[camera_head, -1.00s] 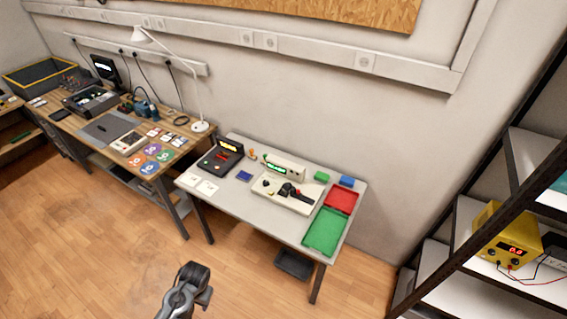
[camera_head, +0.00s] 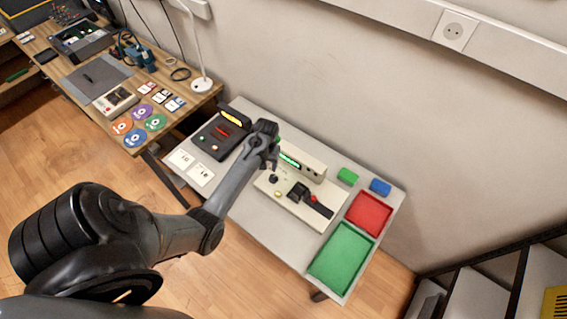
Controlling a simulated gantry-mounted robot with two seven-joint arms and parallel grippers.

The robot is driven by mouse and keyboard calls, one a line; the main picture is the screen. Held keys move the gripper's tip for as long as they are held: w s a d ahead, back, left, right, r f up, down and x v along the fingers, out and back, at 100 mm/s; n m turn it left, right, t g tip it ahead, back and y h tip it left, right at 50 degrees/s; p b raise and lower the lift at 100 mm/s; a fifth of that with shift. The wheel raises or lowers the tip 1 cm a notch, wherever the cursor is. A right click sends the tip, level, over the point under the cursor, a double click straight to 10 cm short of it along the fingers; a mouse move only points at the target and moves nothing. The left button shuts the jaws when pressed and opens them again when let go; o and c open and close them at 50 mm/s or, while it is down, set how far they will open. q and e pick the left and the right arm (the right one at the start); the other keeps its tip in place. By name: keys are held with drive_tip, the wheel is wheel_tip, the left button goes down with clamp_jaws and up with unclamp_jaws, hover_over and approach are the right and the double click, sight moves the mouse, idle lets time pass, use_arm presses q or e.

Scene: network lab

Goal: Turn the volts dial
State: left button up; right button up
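My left arm comes in from the lower left and its gripper (camera_head: 264,143) is over the small grey table, in front of the beige device's green display. Its fingers are small and partly hidden, so I cannot tell if they are open. The beige device (camera_head: 285,208) has a dark round knob (camera_head: 273,179), a black part with a red piece and a lit green display (camera_head: 290,160). Only a corner of the yellow unit (camera_head: 556,303) shows at the lower right edge; its knobs are out of view. No volts label is readable. My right gripper is not in view.
A dark box with an amber display (camera_head: 220,134) stands at the table's left. A red tray (camera_head: 369,214) and a green tray (camera_head: 341,253) lie at the right, below green and blue blocks. A wooden desk (camera_head: 190,101) stands left; a dark-framed shelf (camera_head: 500,265) stands right.

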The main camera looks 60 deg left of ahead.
sight(273, 177)
use_arm(q)
drive_tip(key=shift+t, duration=0.3)
drive_tip(key=f, duration=0.3)
drive_tip(key=w+f+b, duration=0.1)
drive_tip(key=f, duration=0.2)
drive_tip(key=w+f+b, duration=0.1)
drive_tip(key=f, duration=0.3)
drive_tip(key=shift+w+d, duration=0.1)
drive_tip(key=shift+d, duration=0.3)
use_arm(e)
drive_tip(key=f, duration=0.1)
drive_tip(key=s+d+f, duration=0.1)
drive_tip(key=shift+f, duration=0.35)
use_arm(q)
drive_tip(key=c, duration=1)
drive_tip(key=shift+c, duration=0.2)
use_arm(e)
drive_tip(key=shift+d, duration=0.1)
